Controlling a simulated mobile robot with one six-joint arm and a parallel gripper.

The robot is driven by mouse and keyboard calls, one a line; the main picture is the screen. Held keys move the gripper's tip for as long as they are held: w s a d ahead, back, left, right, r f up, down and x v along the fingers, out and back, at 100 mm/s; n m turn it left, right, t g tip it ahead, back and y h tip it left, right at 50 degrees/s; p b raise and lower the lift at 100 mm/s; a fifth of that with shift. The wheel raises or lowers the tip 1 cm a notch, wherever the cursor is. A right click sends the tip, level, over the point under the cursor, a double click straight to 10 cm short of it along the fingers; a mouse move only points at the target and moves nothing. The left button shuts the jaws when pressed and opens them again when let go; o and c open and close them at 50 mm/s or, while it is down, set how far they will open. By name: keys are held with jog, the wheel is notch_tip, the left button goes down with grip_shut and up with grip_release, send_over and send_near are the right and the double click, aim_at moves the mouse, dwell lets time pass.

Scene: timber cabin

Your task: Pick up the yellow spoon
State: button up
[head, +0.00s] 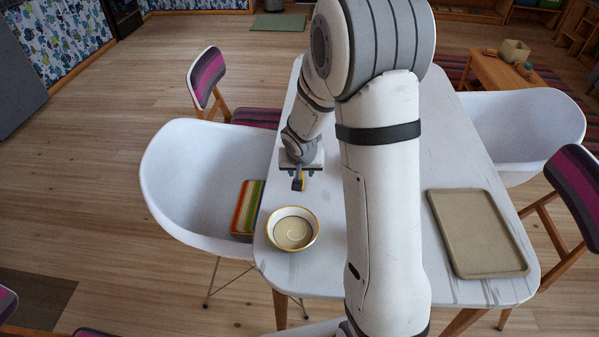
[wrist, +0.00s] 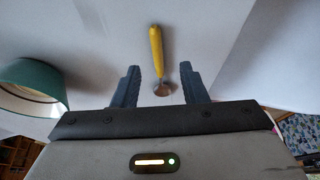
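The yellow spoon (wrist: 157,52) shows in the wrist view against the white surface, with its yellow handle toward the top of the picture. Its metal end (wrist: 162,89) lies in the gap between my fingers as seen. My gripper (wrist: 158,68) is open, with clear space on both sides of the spoon. I see no finger touching it. In the head view my gripper (head: 299,186) is low over the white table (head: 405,165), behind the bowl. Only a small yellow patch shows beside the fingers there; the rest of the spoon is hidden.
A pale bowl (head: 293,229) with a yellow rim stands near the table's front left. A tan tray (head: 478,232) lies at the right. A green rounded thing (wrist: 33,80) is left in the wrist view. A white chair (head: 185,180) and striped book (head: 247,208) are at the left edge.

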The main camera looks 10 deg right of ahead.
aim_at(302, 177)
jog(key=x, duration=0.4)
jog(key=shift+w+d+f+b, duration=0.2)
jog(key=shift+w+d+b, duration=0.05)
jog(key=shift+w+b, duration=0.1)
jog(key=shift+c, duration=0.5)
grip_shut()
